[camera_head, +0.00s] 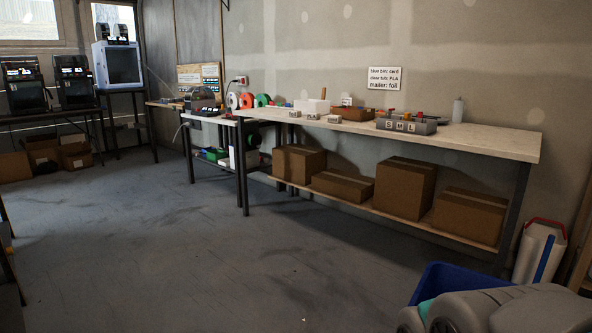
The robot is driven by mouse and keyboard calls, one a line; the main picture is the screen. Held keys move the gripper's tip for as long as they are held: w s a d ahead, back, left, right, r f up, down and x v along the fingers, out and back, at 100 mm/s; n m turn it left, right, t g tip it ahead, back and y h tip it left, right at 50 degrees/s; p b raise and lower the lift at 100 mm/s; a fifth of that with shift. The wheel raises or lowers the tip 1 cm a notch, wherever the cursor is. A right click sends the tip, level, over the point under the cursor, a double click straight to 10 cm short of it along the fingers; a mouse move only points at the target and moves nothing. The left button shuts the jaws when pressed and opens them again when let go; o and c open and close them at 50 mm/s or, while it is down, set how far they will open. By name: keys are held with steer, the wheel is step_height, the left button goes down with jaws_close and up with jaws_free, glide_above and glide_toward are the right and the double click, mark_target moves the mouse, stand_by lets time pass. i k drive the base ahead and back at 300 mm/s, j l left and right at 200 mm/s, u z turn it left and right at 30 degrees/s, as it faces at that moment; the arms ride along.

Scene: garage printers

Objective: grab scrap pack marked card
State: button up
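No pack whose marking I can read as "card" shows in the head view. Small pale labelled pieces (313,118) sit along the front edge of the long workbench (470,138), too small to read. A white sign (385,78) on the wall above reads roughly "blue bin: card, clear tub: PLA, mailer: foil". A blue bin (440,278) stands at the lower right, partly hidden by a grey rounded form in front of it. My gripper is not in view.
A grey holder marked S M L (405,125) stands on the workbench. Cardboard boxes (403,188) fill the shelf below. A white container with a red handle (540,252) stands at the right. Printers (119,64) line the back left. The grey floor (180,250) is clear.

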mark_target(331, 118)
steer(key=i+l, duration=0.35)
steer(key=i, duration=0.15)
steer(key=i+l, duration=0.4)
steer(key=i, duration=0.15)
steer(key=k+z, duration=0.3)
steer(key=k+l+z, duration=0.15)
steer(key=k+z, duration=0.15)
steer(key=i+j+z, duration=0.3)
steer(key=j+z, duration=0.35)
steer(key=j, duration=0.15)
steer(key=i+j+z, duration=0.1)
steer(key=j+z, duration=0.2)
steer(key=j, duration=0.2)
steer(key=i+j, duration=0.1)
steer(key=j, duration=0.55)
steer(key=i+j, duration=0.1)
steer(key=j, duration=0.55)
steer(key=i+j, duration=0.1)
steer(key=j, duration=0.5)
steer(key=i+j, duration=0.1)
steer(key=j, duration=0.55)
steer(key=i+j, duration=0.1)
steer(key=j, duration=0.55)
